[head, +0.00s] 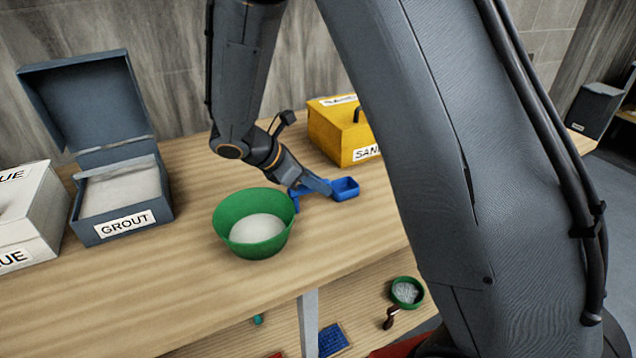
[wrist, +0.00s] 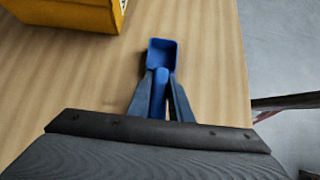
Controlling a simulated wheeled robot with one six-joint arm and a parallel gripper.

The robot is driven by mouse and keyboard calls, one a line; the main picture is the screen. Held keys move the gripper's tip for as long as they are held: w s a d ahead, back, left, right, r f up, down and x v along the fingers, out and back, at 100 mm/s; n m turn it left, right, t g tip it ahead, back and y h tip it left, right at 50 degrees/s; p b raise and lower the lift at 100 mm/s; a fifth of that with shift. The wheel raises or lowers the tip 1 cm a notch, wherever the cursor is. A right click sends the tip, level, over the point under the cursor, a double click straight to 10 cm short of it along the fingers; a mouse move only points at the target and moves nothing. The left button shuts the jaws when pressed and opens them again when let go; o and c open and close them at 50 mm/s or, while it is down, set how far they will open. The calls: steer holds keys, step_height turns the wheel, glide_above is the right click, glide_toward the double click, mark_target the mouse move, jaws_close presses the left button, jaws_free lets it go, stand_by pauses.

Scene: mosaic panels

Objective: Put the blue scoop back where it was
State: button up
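The blue scoop (head: 345,188) is at the tabletop, right of the green bowl and in front of the yellow box. In the wrist view the scoop (wrist: 162,53) points its square cup away from me, its handle running back between my fingers. My gripper (head: 311,186) reaches down to the handle. In the wrist view my gripper (wrist: 160,85) has a finger on each side of the handle, and the fingertips appear closed against it. The scoop looks empty. I cannot tell whether it rests on the wood or is slightly above it.
A green bowl (head: 226,225) with white powder stands left of the scoop. An open grey GROUT box (head: 90,231), a white box (head: 38,222) and a yellow SAND box (head: 328,137) stand on the table (head: 190,295). Another green bowl (head: 396,300) sits below. My arm hides the table's right part.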

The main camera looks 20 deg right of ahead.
steer(key=o, duration=0.4)
